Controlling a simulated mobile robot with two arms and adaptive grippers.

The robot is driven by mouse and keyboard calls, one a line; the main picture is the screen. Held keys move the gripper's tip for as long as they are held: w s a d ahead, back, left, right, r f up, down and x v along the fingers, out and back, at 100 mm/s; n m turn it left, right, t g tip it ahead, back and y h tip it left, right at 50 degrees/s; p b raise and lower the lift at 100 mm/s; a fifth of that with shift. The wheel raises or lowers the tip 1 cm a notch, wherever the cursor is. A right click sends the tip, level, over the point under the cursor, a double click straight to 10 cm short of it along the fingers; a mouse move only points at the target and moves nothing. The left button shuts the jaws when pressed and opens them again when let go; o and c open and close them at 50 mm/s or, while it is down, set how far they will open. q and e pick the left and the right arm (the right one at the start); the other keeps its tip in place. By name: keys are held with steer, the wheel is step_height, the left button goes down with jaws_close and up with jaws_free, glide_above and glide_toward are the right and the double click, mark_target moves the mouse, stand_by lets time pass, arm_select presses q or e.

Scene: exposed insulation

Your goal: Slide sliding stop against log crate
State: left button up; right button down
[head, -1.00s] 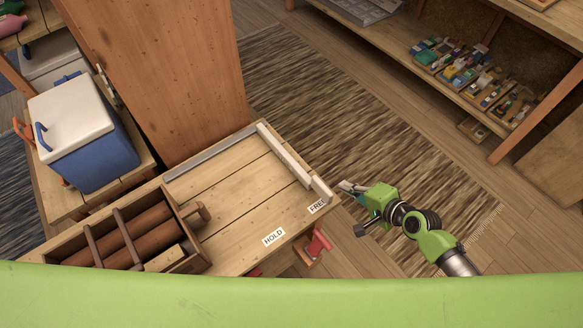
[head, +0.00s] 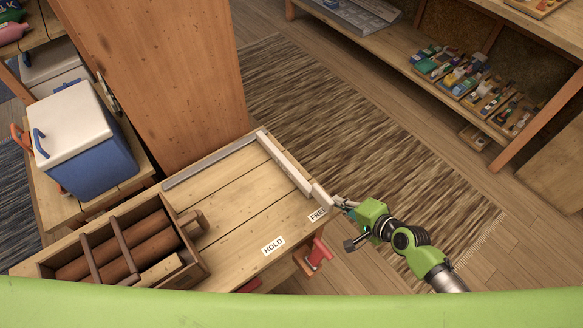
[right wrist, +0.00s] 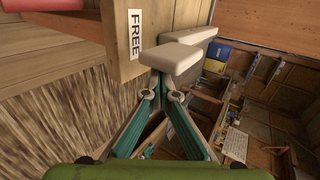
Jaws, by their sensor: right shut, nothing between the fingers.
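The sliding stop, a pale bar (head: 284,164), lies across the right end of the wooden bench top, by the FREE label (head: 318,214). Its end block (head: 321,195) juts at the bench's right edge and shows large in the right wrist view (right wrist: 170,58). The log crate (head: 191,256), brown and divided, holds logs at the bench's left end. Bare boards separate stop and crate. My right gripper (head: 338,200) is shut and empty, its tips right at the end block on the side away from the crate; I cannot tell whether they touch. My left gripper is out of view.
A HOLD label (head: 273,246) sits on the bench's front edge, with a red clamp (head: 318,254) below. A grey rail (head: 210,160) runs along the back edge. A tall wooden panel (head: 165,70) and a blue cooler (head: 100,165) stand behind. Rug and floor are clear at right.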

steer(key=shift+s+a+p, duration=0.65)
steer(key=shift+s+a, duration=0.15)
steer(key=shift+a, duration=0.2)
steer(key=shift+s+a+p, duration=0.65)
steer(key=shift+s+a, duration=0.1)
steer(key=shift+a, duration=0.2)
steer(key=shift+s+a+p, duration=0.6)
steer(key=shift+s+a, duration=0.05)
steer(key=shift+a, duration=0.15)
steer(key=shift+s+a+p, duration=0.5)
steer(key=shift+s+a, duration=0.25)
steer(key=shift+a, duration=0.25)
steer(key=shift+s+a+p, duration=0.5)
steer(key=shift+s+a, duration=0.25)
steer(key=shift+a, duration=0.2)
steer(key=shift+s+a+p, duration=0.45)
steer(key=shift+s+a, duration=0.35)
steer(key=shift+a, duration=0.2)
steer(key=shift+s+a+p, duration=0.3)
steer(key=shift+s+a, duration=0.4)
steer(key=shift+a, duration=0.2)
steer(key=shift+s+a+p, duration=0.25)
steer(key=shift+s+a, duration=0.4)
steer(key=shift+a, duration=0.2)
